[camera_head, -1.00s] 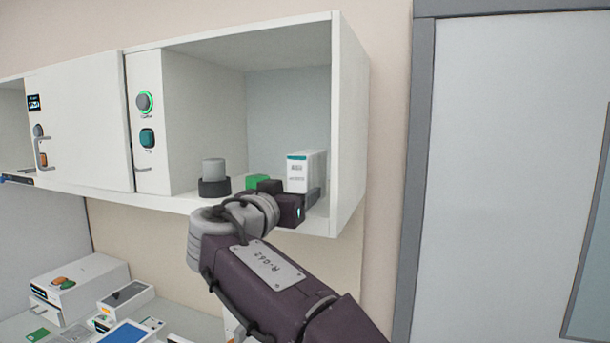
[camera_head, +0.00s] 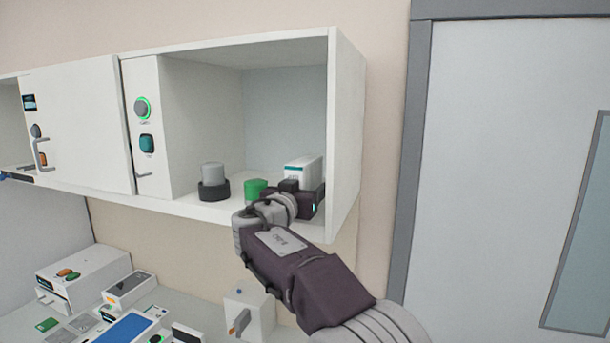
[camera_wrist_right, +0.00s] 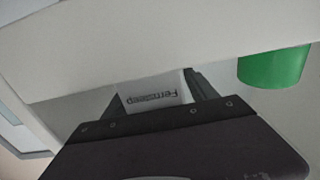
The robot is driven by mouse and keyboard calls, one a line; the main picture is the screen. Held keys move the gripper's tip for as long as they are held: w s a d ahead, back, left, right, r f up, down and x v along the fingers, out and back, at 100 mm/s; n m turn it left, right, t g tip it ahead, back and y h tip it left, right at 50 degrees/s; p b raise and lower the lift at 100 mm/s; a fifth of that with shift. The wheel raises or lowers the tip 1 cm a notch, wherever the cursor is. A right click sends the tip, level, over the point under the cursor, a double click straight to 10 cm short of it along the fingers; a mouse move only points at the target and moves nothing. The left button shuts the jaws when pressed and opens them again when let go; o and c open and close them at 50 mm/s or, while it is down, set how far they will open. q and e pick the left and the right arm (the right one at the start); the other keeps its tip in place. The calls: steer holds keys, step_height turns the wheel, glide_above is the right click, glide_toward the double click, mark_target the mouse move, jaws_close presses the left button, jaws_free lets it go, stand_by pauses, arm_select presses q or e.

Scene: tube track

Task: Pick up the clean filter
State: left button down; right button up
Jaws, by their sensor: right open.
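The open wall cabinet (camera_head: 345,130) holds a white box with a teal stripe (camera_head: 303,168), a green cylinder (camera_head: 255,188) and a grey cylinder in a black base (camera_head: 213,178). I cannot tell from labels which is the clean filter. My right gripper (camera_head: 303,198) is at the cabinet's front edge, in front of the white box, hiding its lower part. In the right wrist view the box's printed face (camera_wrist_right: 152,92) shows between the two open fingers; contact is unclear. The green cylinder (camera_wrist_right: 275,67) is beside them, to the right. My left gripper is not in view.
The cabinet's right wall stands close beside my right gripper. A panel with a green-ringed knob (camera_head: 143,108) is left of the opening. The counter below carries several boxes and a blue-screened device (camera_head: 128,328). A grey door (camera_head: 500,150) is at the right.

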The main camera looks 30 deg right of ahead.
mark_target(306, 159)
steer(key=shift+w+f, duration=0.1)
steer(key=shift+w, duration=0.05)
jaws_close()
step_height(306, 159, up, 10)
steer(key=shift+r+p, duration=0.1)
steer(key=shift+p, duration=0.5)
